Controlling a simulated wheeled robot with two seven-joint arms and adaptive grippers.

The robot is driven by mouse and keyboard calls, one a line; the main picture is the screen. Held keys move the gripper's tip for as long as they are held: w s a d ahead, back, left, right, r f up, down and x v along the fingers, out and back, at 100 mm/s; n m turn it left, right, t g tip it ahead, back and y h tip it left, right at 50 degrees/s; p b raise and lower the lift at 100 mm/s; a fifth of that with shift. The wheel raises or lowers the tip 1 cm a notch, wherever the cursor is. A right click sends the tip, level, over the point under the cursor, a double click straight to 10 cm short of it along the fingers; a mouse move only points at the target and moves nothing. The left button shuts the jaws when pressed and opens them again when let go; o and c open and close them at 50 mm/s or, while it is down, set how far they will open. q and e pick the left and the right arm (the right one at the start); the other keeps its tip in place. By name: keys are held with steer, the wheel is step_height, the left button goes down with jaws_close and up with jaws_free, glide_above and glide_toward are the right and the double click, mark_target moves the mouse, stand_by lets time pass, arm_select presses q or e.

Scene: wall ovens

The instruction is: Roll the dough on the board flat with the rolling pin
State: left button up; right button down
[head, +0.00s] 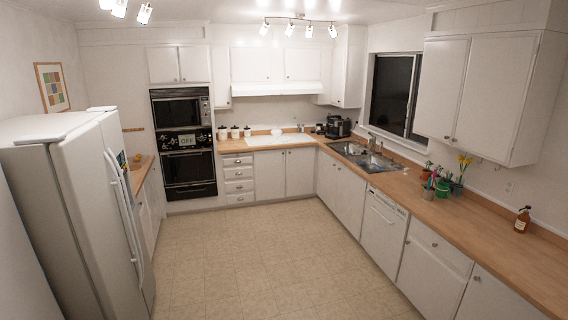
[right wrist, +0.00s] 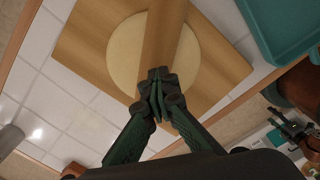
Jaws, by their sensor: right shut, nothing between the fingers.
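In the right wrist view, a pale round, flat-looking disc of dough (right wrist: 186,62) lies on a square wooden board (right wrist: 85,55). A brown wooden rolling pin (right wrist: 166,30) lies across the dough, running from the top edge of the picture towards my gripper. My right gripper (right wrist: 157,78) is shut and empty, with its fingertips at the pin's near end; I cannot tell whether they touch it. The fingers hide part of the pin, dough and board. The head view shows no board, dough, pin or gripper.
The board lies on a white tiled surface (right wrist: 70,122). A teal tray (right wrist: 280,35) is close to its right. In the head view, wooden counters (head: 450,210) run along the right wall, a white fridge (head: 75,190) stands left, and the floor (head: 240,260) between is clear.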

steer(key=shift+w+d+f+p, duration=0.1)
steer(key=shift+w+d+p, duration=0.25)
steer(key=shift+w+d, duration=0.5)
stand_by(0.6)
steer(key=shift+s+a+p, duration=0.75)
steer(key=shift+s+a, duration=0.05)
steer(key=shift+s, duration=0.15)
stand_by(0.7)
steer(key=shift+w+d, duration=0.8)
steer(key=shift+w, duration=0.1)
stand_by(0.8)
steer(key=shift+s+a+p, duration=0.4)
steer(key=shift+s+p, duration=0.05)
steer(key=shift+p, duration=0.45)
stand_by(0.4)
step_height(320, 180, up, 6)
steer(key=p, duration=0.6)
steer(key=shift+w+f, duration=0.1)
steer(key=shift+f, duration=0.05)
step_height(320, 180, up, 2)
steer(key=shift+r+p, duration=0.25)
steer(key=shift+p, duration=0.35)
